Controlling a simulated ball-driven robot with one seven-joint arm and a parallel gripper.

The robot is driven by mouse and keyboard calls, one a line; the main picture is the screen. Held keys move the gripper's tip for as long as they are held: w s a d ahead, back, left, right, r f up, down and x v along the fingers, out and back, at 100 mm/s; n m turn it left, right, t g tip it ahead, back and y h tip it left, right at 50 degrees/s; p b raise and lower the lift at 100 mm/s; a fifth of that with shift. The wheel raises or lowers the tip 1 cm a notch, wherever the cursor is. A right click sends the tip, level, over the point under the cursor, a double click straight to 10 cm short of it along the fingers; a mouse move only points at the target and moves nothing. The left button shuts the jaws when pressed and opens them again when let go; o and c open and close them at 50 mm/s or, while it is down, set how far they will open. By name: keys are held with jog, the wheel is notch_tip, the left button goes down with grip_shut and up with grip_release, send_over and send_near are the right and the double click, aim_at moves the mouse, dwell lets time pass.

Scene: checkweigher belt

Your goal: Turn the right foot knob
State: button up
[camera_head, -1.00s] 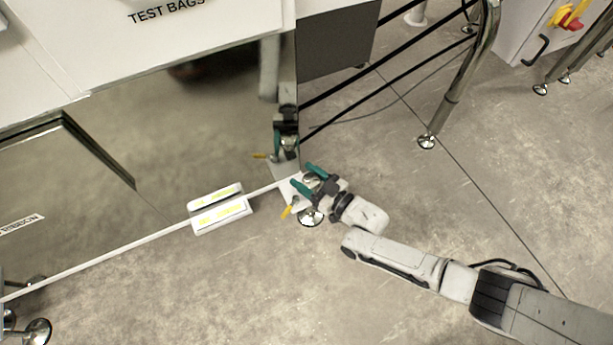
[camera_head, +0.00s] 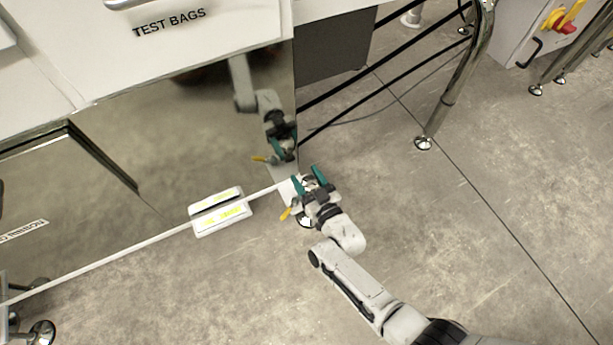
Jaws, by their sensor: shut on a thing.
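The right foot knob (camera_head: 309,182) is a small silver part at the right front corner of the mirror-like steel cabinet, low near the floor. My gripper (camera_head: 308,179) has teal fingers, one on each side of the knob, and is shut on it. The fingers hide much of the knob. A yellow pointer (camera_head: 286,214) sticks out to the lower left beside the gripper. A shiny round foot (camera_head: 304,223) shows on the floor below, partly covered by my gripper.
The steel cabinet front (camera_head: 180,130) mirrors my arm and gripper. A white block with yellow lettering (camera_head: 221,218) sits by its lower edge, left of the gripper. A chrome table leg (camera_head: 455,90) stands at right. Open concrete floor lies in front and right.

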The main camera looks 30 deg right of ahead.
jog(key=shift+d+r+m+h+p, duration=0.1)
jog(key=shift+m+h+p, duration=0.65)
jog(key=shift+h, duration=0.45)
jog(key=m+h+p, duration=0.1)
jog(key=m+h, duration=0.1)
jog(key=h, duration=0.1)
jog(key=shift+d+g, duration=0.1)
jog(key=shift+g, duration=0.2)
jog(key=shift+s+d+m+g+h, duration=0.15)
jog(key=shift+m+g+h, duration=0.55)
jog(key=shift+m+h, duration=0.55)
jog(key=shift+d+m+g+h, duration=0.15)
jog(key=shift+m+g+h, duration=0.6)
jog(key=shift+h, duration=0.9)
jog(key=shift+m, duration=0.25)
jog(key=o, duration=1)
jog(key=shift+c, duration=0.2)
jog(key=shift+s, duration=0.1)
jog(key=p+v, duration=0.3)
jog(key=v, duration=0.7)
jog(key=shift+s+a, duration=0.2)
jog(key=shift+a, duration=0.15)
